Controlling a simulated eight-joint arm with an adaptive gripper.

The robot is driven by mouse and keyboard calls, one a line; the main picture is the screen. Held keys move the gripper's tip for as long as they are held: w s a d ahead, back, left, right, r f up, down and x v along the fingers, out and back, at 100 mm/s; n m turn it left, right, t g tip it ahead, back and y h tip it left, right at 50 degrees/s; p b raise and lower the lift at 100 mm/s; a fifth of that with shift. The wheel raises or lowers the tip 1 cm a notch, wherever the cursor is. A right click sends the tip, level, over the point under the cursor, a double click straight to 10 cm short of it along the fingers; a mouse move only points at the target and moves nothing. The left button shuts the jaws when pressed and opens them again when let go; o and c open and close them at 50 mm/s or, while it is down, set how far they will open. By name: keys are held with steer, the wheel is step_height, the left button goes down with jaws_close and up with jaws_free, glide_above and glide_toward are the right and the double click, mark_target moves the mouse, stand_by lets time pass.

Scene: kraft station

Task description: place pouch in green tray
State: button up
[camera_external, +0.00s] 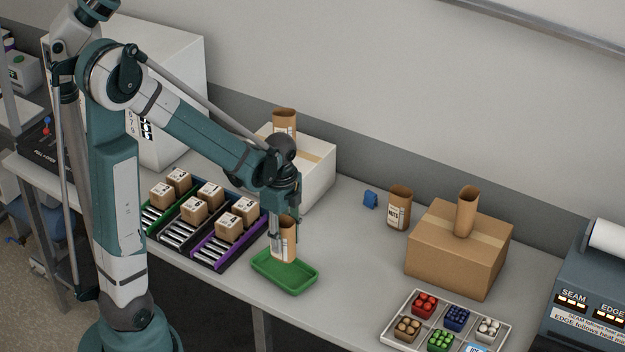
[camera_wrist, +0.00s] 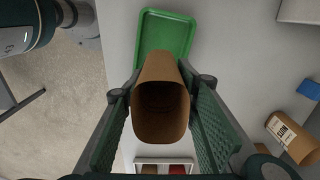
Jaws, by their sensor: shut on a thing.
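A brown kraft pouch (camera_external: 288,244), open at the top, is held upright in my gripper (camera_external: 283,226). In the wrist view the pouch (camera_wrist: 160,105) sits between both fingers of my gripper (camera_wrist: 162,92), which are shut on its sides. The green tray (camera_external: 286,283) lies on the table below the pouch. In the external view the pouch's lower end overlaps the tray's back part; I cannot tell if it touches the tray floor. In the wrist view the green tray (camera_wrist: 165,22) shows beyond the pouch, partly hidden by it.
A roller rack (camera_external: 185,239) with several small boxes is left of the tray. A compartment tray (camera_external: 397,343) is at front right.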

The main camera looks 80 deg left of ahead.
mark_target(282, 221)
steer(key=shift+f, duration=1.05)
steer(key=shift+f+b, duration=0.3)
steer(key=shift+f, duration=1.8)
steer(key=shift+f, duration=0.1)
steer(key=o, duration=0.9)
steer(key=shift+r+p, duration=0.65)
steer(key=shift+r, duration=5.5)
steer(key=shift+d, duration=0.1)
